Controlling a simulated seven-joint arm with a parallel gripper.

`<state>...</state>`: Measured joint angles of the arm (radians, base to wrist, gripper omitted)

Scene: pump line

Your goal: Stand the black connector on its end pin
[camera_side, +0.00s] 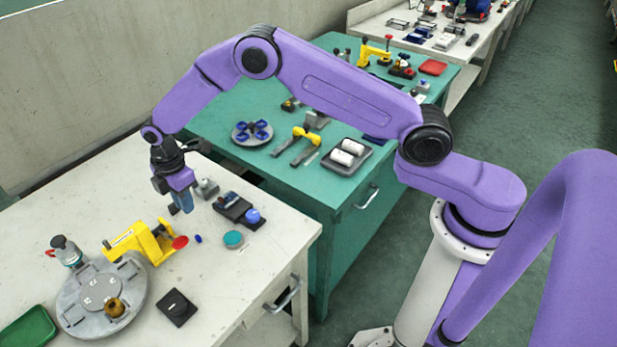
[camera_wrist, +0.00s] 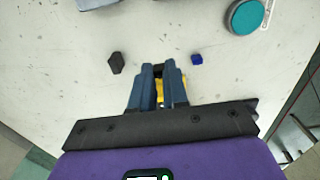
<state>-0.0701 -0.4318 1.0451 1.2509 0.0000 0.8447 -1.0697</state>
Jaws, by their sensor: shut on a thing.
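My gripper (camera_side: 181,208) is above the pale worktable, its blue fingers pointing down. In the wrist view its fingertips (camera_wrist: 164,68) are close together, and a yellow piece (camera_wrist: 160,90) shows between them. Most of that piece is hidden by the fingers, so I cannot tell its shape. A small black block (camera_wrist: 116,62) lies on the table to the left of the fingertips, apart from them. It may be the black connector; I cannot make out a pin on it. I cannot pick it out clearly in the side view.
A small blue piece (camera_wrist: 196,59) and a teal disc (camera_wrist: 245,16) lie right of the fingertips. A yellow fixture (camera_side: 146,243), a grey round plate (camera_side: 72,307), a black square pad (camera_side: 177,307) and a black device with a blue knob (camera_side: 238,209) stand on the table.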

